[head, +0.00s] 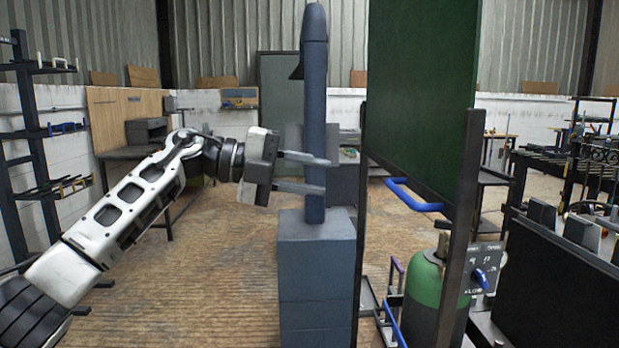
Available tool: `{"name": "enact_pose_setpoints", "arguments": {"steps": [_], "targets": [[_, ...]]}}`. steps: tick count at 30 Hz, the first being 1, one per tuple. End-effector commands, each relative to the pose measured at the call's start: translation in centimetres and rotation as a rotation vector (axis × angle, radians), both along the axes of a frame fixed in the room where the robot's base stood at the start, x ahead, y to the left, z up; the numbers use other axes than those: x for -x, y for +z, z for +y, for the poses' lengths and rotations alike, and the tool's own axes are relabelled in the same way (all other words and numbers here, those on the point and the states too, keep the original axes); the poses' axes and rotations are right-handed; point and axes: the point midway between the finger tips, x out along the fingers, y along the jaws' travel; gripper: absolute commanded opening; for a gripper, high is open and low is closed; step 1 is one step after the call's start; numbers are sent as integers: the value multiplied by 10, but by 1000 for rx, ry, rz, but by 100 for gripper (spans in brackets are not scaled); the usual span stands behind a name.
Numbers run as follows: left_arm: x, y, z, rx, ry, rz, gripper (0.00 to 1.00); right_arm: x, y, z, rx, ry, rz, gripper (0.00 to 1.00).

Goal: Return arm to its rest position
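My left arm (125,215) reaches in from the lower left, stretched out toward the middle of the head view. My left gripper (327,176) points right, with its two fingers apart, one above the other, and nothing held between them. The fingers cross in front of a tall blue-grey post (315,100); I cannot tell whether they touch it. My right arm and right gripper are not in view.
The post stands on a blue-grey block (316,280). Right of it is a dark-framed green panel (423,90), with a blue handle (413,196) and a green gas cylinder (426,285) nearby. A rack (40,130) stands left. Wooden floor (215,270) is clear around the block's left.

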Motion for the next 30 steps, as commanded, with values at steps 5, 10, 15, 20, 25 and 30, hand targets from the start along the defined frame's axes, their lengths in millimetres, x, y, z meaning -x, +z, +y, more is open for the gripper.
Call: {"name": "enact_pose_setpoints", "arguments": {"steps": [5,10,15,20,25,30], "targets": [[0,-1,-1,2,-1,2,30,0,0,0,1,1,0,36],[4,-29,-16,117,-10,45,30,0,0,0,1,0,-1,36],[17,-86,-34,428,51,175,30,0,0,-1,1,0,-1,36],[29,-148,-26,718,234,361,30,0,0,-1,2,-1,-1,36],[51,-233,5,930,534,607,30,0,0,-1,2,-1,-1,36],[100,-334,44,1018,895,895,30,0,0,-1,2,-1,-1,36]]}}
